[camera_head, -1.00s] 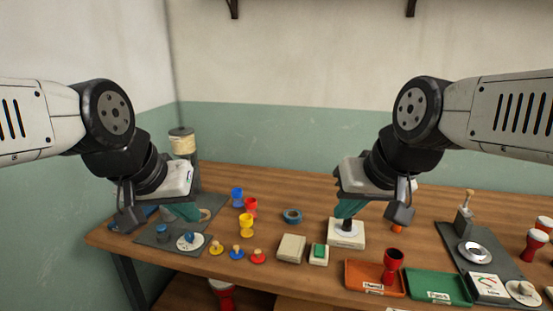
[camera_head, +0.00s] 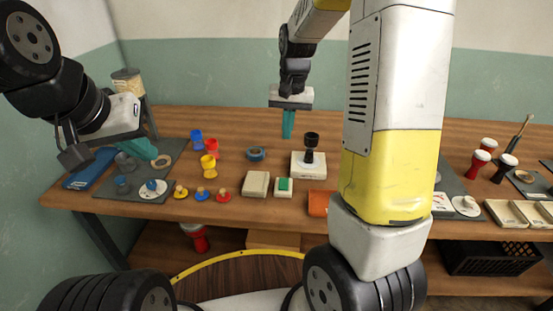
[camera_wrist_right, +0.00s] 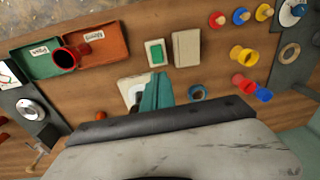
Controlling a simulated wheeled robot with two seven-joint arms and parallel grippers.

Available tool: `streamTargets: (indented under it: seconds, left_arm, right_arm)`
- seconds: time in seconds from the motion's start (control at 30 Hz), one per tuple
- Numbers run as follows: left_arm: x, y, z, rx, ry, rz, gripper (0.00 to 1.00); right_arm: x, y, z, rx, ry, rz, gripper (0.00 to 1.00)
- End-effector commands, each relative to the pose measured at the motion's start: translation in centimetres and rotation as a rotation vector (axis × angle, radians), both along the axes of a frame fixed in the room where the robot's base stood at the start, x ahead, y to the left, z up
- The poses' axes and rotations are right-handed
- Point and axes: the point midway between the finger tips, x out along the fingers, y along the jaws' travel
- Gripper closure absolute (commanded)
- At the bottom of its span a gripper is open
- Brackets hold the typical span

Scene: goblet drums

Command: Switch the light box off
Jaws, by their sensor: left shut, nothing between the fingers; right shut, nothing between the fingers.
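A flat white box (camera_head: 300,171) stands mid-table with a black goblet drum (camera_head: 311,148) upright on it; it may be the light box. I cannot tell whether it is lit. It also shows in the right wrist view (camera_wrist_right: 130,85), partly hidden by the fingers. In front of it is a small cream box with a green top (camera_head: 284,184), perhaps a switch. My right gripper (camera_head: 288,125) is shut and empty, raised behind and left of the drum, touching nothing visible. My left gripper (camera_head: 151,150) is shut and empty over the grey mat at the left.
A plain beige box (camera_head: 256,184) sits left of the green-topped one. Blue, red and yellow cups (camera_head: 209,163) and several knobbed discs stand further left. A blue ring (camera_head: 256,154) lies behind. An orange tray (camera_head: 319,203) is partly hidden by my right arm. Drums (camera_head: 481,160) stand at right.

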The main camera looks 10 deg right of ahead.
Motion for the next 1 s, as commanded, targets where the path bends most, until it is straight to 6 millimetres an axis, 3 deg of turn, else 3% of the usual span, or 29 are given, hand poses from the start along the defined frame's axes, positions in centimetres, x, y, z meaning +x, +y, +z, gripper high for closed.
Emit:
streamTargets:
  seconds: [0.1, 0.2, 0.77, 1.0]
  left_arm:
    - [0.0, 0.0, 0.0, 0.000, 0.000, 0.000, 1.00]
    - [0.0, 0.0, 0.0, 0.000, 0.000, 0.000, 1.00]
    - [0.0, 0.0, 0.0, 0.000, 0.000, 0.000, 1.00]
    - [0.0, 0.0, 0.0, 0.000, 0.000, 0.000, 1.00]
  right_arm:
    - [1.6, -0.2, -2.6, -0.029, 0.046, -0.020, 1.00]
    - [2.3, -0.3, -3.9, -0.046, 0.066, -0.031, 1.00]
    - [2.8, -0.4, -5.1, -0.056, 0.080, -0.040, 1.00]
    - [2.8, -0.4, -8.7, -0.057, 0.083, -0.040, 1.00]
